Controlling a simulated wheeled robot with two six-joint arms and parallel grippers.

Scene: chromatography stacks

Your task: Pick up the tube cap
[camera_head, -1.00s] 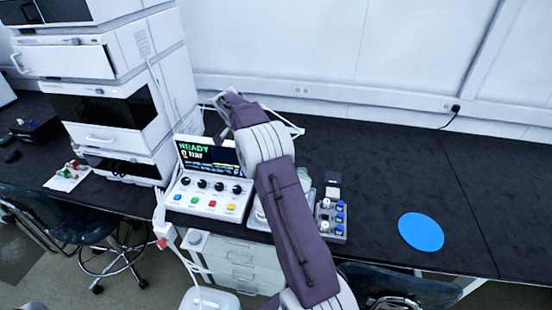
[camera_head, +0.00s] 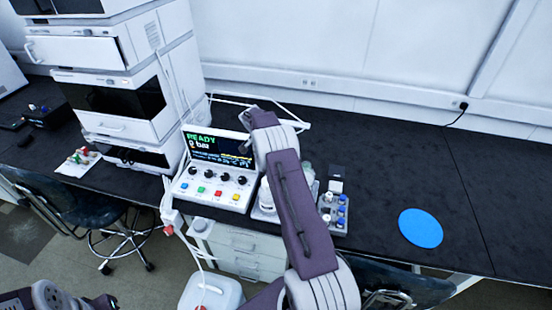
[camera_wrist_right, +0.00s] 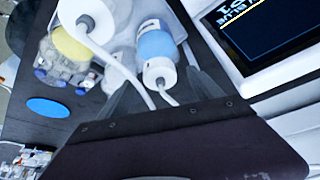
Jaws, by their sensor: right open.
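In the right wrist view, a white cap (camera_wrist_right: 159,72) with a thin white tube sits on a bottle with a blue band (camera_wrist_right: 155,44). A second white cap (camera_wrist_right: 95,20) with a tube is at the upper left. I cannot tell which one is the tube cap. My right gripper (camera_wrist_right: 163,88) is open, its grey fingers either side of the blue-banded bottle's cap and apart from each other. In the head view my right arm hides the gripper and part of the bottles. My left arm shows at the bottom left; its gripper is not in view.
A control console (camera_head: 213,185) reading READY stands left of my right arm. A vial rack (camera_head: 335,213) and a blue disc (camera_head: 421,228) lie to its right. The instrument stack (camera_head: 120,85) is at the left. The bench's right side is mostly clear.

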